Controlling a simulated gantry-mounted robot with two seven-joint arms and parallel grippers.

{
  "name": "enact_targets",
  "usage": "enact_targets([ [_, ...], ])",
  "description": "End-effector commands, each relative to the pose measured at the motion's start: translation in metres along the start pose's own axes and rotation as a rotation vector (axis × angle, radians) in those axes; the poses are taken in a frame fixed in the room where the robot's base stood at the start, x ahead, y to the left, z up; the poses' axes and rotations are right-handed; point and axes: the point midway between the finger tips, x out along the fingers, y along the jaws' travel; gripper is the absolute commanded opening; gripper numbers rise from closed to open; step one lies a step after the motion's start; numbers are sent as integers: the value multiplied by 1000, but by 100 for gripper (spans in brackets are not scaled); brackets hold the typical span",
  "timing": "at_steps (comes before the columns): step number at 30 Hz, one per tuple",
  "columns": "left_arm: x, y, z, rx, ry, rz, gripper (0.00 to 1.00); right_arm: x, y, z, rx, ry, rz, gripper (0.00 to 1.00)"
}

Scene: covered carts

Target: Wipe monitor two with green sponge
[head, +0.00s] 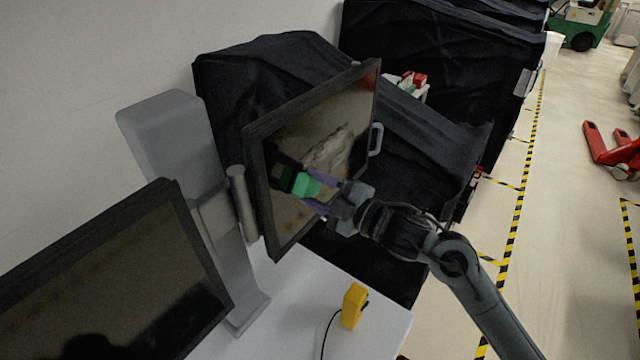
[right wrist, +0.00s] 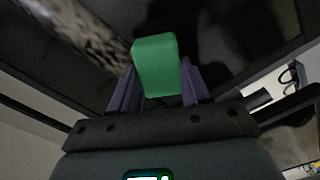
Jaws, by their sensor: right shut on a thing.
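Two dark monitors hang on a grey stand: one at the lower left (head: 110,275) and one in the middle (head: 300,135), its screen turned to the right. Neither shows a number that I can read. My right gripper (head: 314,190) is shut on the green sponge (head: 301,183) in front of the middle monitor's screen. The sponge also shows between the purple fingers in the right wrist view (right wrist: 156,65), its far end towards the dark screen. I cannot tell whether it touches the glass. A pale patch shows on the screen, perhaps a reflection. My left gripper is not in view.
A white table (head: 290,305) below holds a yellow device (head: 353,305) with a black cable. Black covered carts (head: 430,140) stand behind the monitor. The grey stand (head: 190,160) is at the left. Open floor with striped tape lies at the right.

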Motion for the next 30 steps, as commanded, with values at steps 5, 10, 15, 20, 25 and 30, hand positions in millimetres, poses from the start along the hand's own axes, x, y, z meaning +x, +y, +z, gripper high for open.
enact_targets([
  [5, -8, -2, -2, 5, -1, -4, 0, 0, 8, -8, -1, 5, 0, 16],
  [10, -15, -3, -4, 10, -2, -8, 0, 0, 18, -14, -2, 4, 3, 16],
  [15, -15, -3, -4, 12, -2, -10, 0, 0, 22, -10, -2, 1, 4, 16],
  [20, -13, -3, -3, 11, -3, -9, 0, 1, 29, 2, -1, -2, 5, 16],
  [25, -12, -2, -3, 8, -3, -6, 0, 2, 36, 14, -1, -5, 6, 16],
  [30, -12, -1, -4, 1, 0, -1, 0, 2, 39, 20, 0, -8, 7, 16],
])
